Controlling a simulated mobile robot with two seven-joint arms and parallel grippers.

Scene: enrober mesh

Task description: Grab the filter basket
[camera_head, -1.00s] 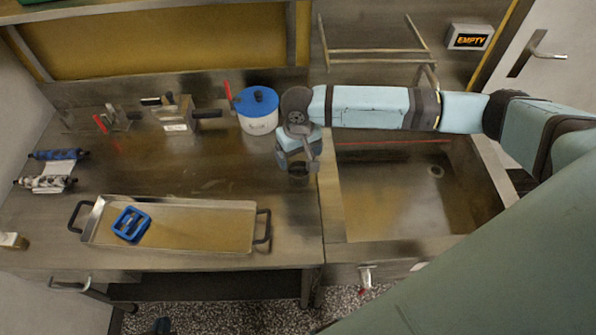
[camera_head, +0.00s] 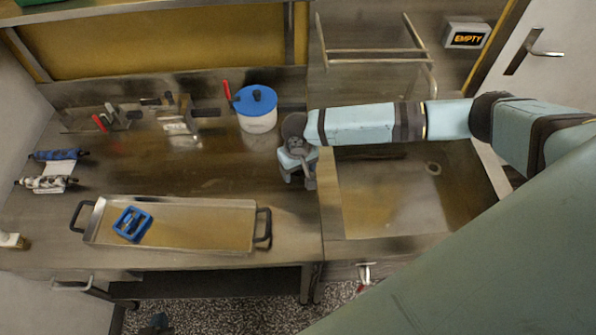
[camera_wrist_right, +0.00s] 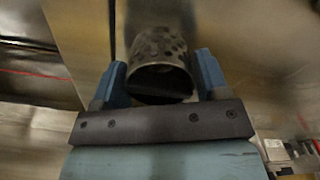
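The filter basket is a perforated metal cylinder (camera_wrist_right: 158,45) with a dark round opening toward my right wrist camera. It sits between the two blue fingers of my right gripper (camera_wrist_right: 162,78), one at each side. The fingers are well apart and close to its wall; whether they press on it I cannot tell. In the head view my right gripper (camera_head: 298,176) hangs at the right end of the counter, beside the sink, and the basket there is mostly hidden. A small dark-blue part at the bottom edge may be my left gripper (camera_head: 155,324); its fingers cannot be made out.
A white pot with a blue lid (camera_head: 257,108) stands behind my right gripper. A long metal tray (camera_head: 205,203) holding a blue frame (camera_head: 132,224) lies at the counter's front. The sink (camera_head: 395,200) is to the right. The middle of the counter (camera_head: 215,170) is clear.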

